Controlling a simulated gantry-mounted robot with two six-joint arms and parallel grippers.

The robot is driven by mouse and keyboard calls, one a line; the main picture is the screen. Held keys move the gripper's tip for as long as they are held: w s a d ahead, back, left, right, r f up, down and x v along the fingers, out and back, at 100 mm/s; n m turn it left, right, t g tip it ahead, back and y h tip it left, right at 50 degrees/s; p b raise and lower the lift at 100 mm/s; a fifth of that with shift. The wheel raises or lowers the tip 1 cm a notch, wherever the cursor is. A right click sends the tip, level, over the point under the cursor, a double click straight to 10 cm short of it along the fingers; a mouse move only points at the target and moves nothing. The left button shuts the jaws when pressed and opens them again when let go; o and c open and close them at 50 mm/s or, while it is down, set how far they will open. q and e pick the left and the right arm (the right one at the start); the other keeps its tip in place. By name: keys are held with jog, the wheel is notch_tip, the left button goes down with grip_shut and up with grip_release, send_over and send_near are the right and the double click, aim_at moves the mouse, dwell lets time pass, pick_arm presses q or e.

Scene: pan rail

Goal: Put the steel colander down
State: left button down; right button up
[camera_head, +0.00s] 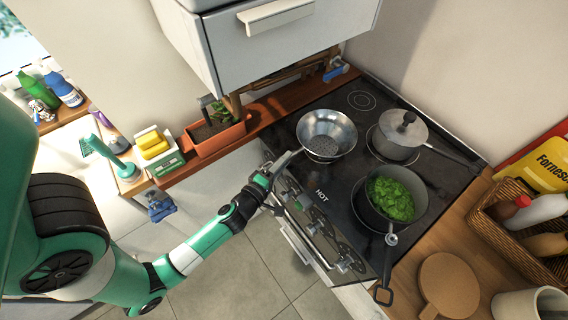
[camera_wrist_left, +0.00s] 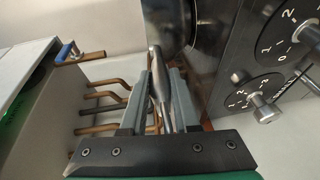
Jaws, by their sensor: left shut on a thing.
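The steel colander (camera_head: 327,135) is a shiny round bowl with a perforated bottom and a long handle. In the head view it is over the back left part of the black stove top (camera_head: 345,188). I cannot tell whether its bottom touches the surface. My left gripper (camera_head: 274,174) is shut on the handle's end, in front of the stove's front edge. In the left wrist view the handle (camera_wrist_left: 158,72) runs between the two jaws (camera_wrist_left: 160,92). My right gripper is not in view.
A lidded pot (camera_head: 399,138) stands right of the colander. A pot of green leaves (camera_head: 392,197) stands at the front right. A bare burner ring (camera_head: 361,101) is at the back. A planter (camera_head: 215,134) stands left of the stove. A cabinet (camera_head: 275,40) hangs above.

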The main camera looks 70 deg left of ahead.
pick_arm(q)
jog(key=shift+r, duration=0.15)
jog(key=c, duration=0.7)
grip_release()
jog(key=shift+f, duration=0.2)
jog(key=shift+o, duration=0.2)
jog(key=shift+r, duration=0.1)
jog(key=shift+s+d, duration=0.15)
jog(key=b+v, duration=0.2)
jog(key=v, duration=0.9)
jog(key=shift+s+d+r+b, duration=0.15)
jog(key=shift+s+b, duration=0.15)
jog(key=shift+b, duration=0.1)
